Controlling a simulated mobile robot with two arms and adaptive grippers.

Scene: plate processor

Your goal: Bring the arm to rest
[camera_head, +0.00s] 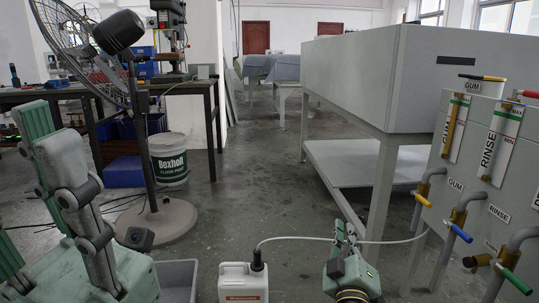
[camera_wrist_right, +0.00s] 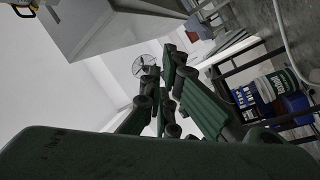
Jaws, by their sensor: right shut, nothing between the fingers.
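My right gripper (camera_head: 346,236) is low in the middle right of the head view, in front of the large grey machine. Its green fingers are shut with nothing between them. In the right wrist view the same fingers (camera_wrist_right: 165,85) come together near the middle. My left gripper (camera_head: 58,150) stands large at the left edge of the head view, its grey-green fingers pointing up. I cannot tell whether it is open or shut, and part of it is cut off by the frame.
A white jug (camera_head: 243,284) with a hose stands left of my right gripper, beside a grey bin (camera_head: 178,280). The grey machine (camera_head: 420,80) and valve panel (camera_head: 475,185) stand to the right. A fan (camera_head: 75,45) and bucket (camera_head: 172,160) are at left. The middle floor is clear.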

